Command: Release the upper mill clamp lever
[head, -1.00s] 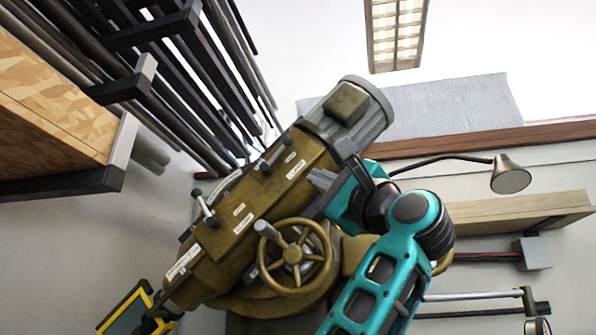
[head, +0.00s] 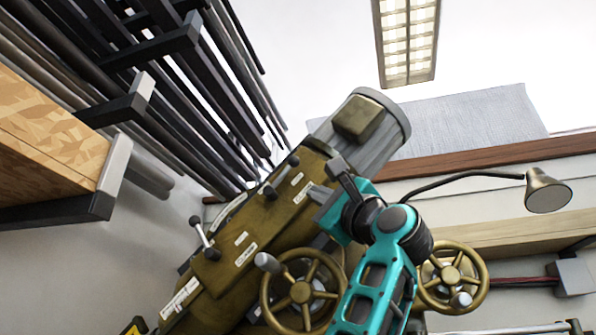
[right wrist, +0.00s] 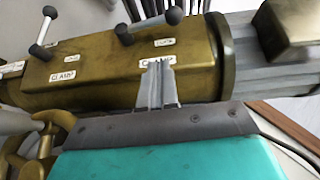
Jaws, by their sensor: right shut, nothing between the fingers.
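The mill's brass-coloured head (head: 255,235) slants across the head view. Its upper lever (head: 282,176), a short bar with dark knobs, sits on the head's upper left side. A lower lever (head: 204,238) stands further down. In the right wrist view, the upper lever (right wrist: 150,25) is at the top, and the other lever (right wrist: 44,30) is to its left. My right gripper (head: 313,192) is shut and empty, over the head beside a white label. In the wrist view its fingers (right wrist: 157,65) partly cover that label, below and apart from the upper lever. My left gripper is out of view.
Brass handwheels stand left (head: 300,292) and right (head: 452,278) of my right forearm. Dark rack bars (head: 160,90) and a wooden board (head: 50,140) fill the left. A lamp (head: 548,190) reaches in at right.

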